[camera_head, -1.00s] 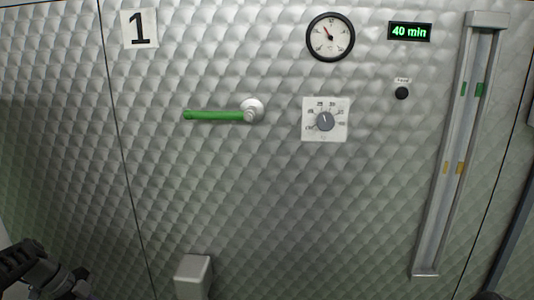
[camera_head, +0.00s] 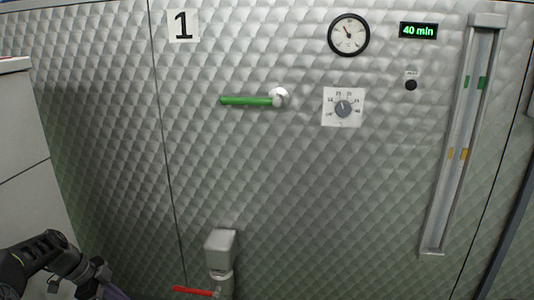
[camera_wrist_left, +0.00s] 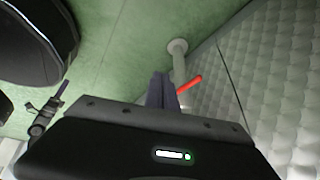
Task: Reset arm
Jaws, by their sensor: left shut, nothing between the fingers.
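My left gripper (camera_wrist_left: 161,90) is shut in the left wrist view, its dark purplish fingers together and empty. In the head view my left arm comes in at the bottom left, and the fingers are mostly cut off by the lower edge. What looks like my right gripper (camera_wrist_left: 58,98) hangs at the left of the left wrist view. It is small and dark, and I cannot tell whether it is open.
A red lever (camera_head: 192,291) on a pipe stands near my left gripper; the lever also shows in the left wrist view (camera_wrist_left: 190,84). A quilted wall (camera_head: 280,180) fills the front, with a green handle (camera_head: 247,101). A pale cabinet (camera_head: 30,150) stands left.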

